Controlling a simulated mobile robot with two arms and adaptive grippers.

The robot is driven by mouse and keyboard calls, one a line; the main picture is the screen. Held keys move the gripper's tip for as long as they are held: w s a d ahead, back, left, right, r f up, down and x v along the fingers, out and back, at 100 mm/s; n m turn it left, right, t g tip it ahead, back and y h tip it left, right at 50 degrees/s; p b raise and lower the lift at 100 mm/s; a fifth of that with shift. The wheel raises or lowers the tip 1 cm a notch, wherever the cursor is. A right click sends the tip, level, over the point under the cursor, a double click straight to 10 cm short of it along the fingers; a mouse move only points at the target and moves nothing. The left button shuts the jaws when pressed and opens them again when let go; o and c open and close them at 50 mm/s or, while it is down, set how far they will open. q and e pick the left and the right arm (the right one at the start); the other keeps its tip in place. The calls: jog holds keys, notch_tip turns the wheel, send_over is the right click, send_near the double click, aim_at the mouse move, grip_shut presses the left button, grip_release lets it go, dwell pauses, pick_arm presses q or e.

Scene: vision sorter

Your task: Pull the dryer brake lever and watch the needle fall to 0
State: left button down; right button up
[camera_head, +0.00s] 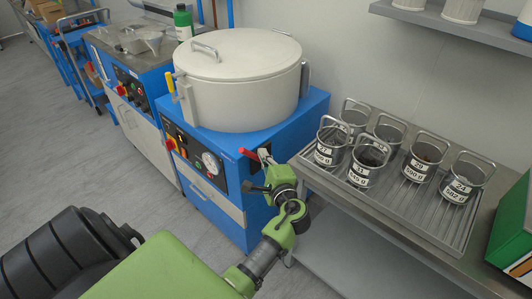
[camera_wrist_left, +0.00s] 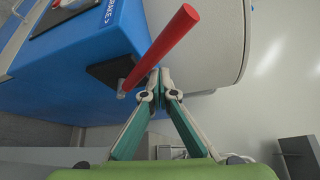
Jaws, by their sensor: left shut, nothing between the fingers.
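The dryer is a blue cabinet with a large white lidded drum (camera_head: 240,85) on top. Its red brake lever (camera_head: 249,154) sticks out near the right front corner. In the left wrist view the red lever (camera_wrist_left: 165,42) rises at a slant from a black plate on the blue cabinet, beside a "BRAKE" label. The round white gauge (camera_head: 211,163) is on the front panel; its needle is too small to read. My left gripper (camera_head: 266,158) is shut and empty. Its fingertips (camera_wrist_left: 160,73) are right beside the lever; I cannot tell if they touch it. My right gripper is not in view.
A metal tray (camera_head: 430,226) with several labelled wire-handled cups stands on the bench to the right. A green box (camera_head: 515,235) is at the right edge. Another blue machine (camera_head: 140,110) and a blue cart stand to the left. The grey floor at left is open.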

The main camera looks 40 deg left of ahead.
pick_arm(q)
jog(key=shift+s+f, duration=0.6)
jog(key=shift+s, duration=0.05)
jog(key=shift+s+f, duration=0.15)
jog(key=r+v, duration=0.1)
jog(key=v, duration=0.6)
jog(key=shift+d, duration=0.35)
jog(key=shift+w, duration=0.25)
